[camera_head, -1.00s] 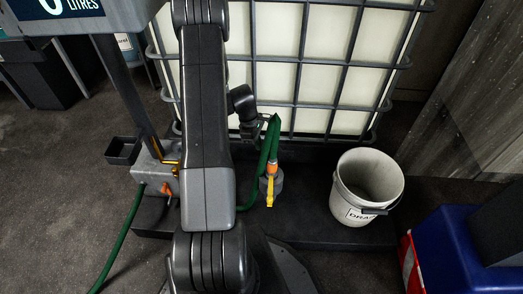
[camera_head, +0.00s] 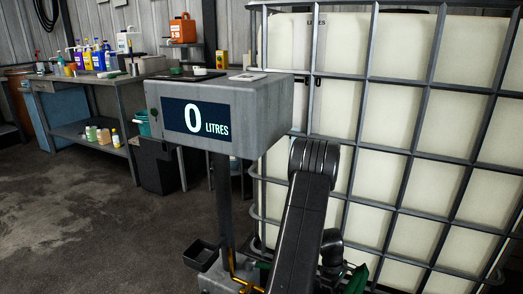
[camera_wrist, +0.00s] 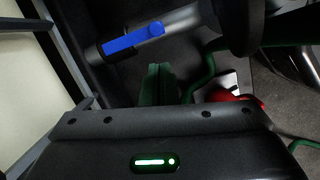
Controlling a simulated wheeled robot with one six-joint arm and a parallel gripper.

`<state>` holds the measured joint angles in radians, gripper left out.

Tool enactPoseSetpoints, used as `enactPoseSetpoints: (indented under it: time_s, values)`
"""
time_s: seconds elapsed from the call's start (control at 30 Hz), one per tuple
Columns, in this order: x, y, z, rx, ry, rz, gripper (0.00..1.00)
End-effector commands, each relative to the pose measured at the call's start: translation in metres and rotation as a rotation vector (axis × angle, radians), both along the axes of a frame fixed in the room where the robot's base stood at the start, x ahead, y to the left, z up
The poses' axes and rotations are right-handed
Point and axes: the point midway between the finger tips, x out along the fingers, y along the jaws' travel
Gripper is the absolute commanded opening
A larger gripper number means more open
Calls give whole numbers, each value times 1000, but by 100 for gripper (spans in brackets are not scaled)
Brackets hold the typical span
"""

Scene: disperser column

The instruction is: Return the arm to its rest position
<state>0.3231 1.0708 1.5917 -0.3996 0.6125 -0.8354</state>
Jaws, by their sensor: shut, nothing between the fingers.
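My arm rises at the bottom centre of the head view, in front of the white caged tank (camera_head: 400,130). My gripper (camera_wrist: 158,75) shows in the wrist view as two green fingers close together, with nothing visible between them. In the head view only a green piece of it (camera_head: 357,280) shows at the bottom edge, beside my dark arm links. In the wrist view, a grey pipe with a blue lever (camera_wrist: 133,40) lies beyond the fingertips, apparently apart from them.
The dispenser column's display box (camera_head: 217,115) reads 0 LITRES and stands just left of my arm. A small black tray (camera_head: 201,255) juts from its post. A workbench (camera_head: 100,82) with bottles stands back left. Open floor (camera_head: 70,210) lies at left. A green hose (camera_wrist: 205,75) runs near my gripper.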

Motion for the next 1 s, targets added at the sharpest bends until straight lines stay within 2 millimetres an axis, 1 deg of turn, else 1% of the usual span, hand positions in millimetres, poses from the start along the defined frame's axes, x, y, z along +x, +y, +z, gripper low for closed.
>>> enactPoseSetpoints:
  time_s: [0.03,0.1,0.3,0.47,0.53,0.6,0.77,1.0]
  values:
    - [-3,-2,-15,1,4,0,0]
    - [-5,-4,-29,1,3,0,0]
    - [-11,-12,-67,1,2,0,0]
    - [-15,-17,-93,1,1,-1,0]
    - [-6,-10,-89,-1,-2,-6,0]
    - [-1,-7,-89,-1,-3,-32,0]
    - [3,-4,-89,-1,-1,-89,0]
    - [3,-3,-89,-2,0,-100,0]
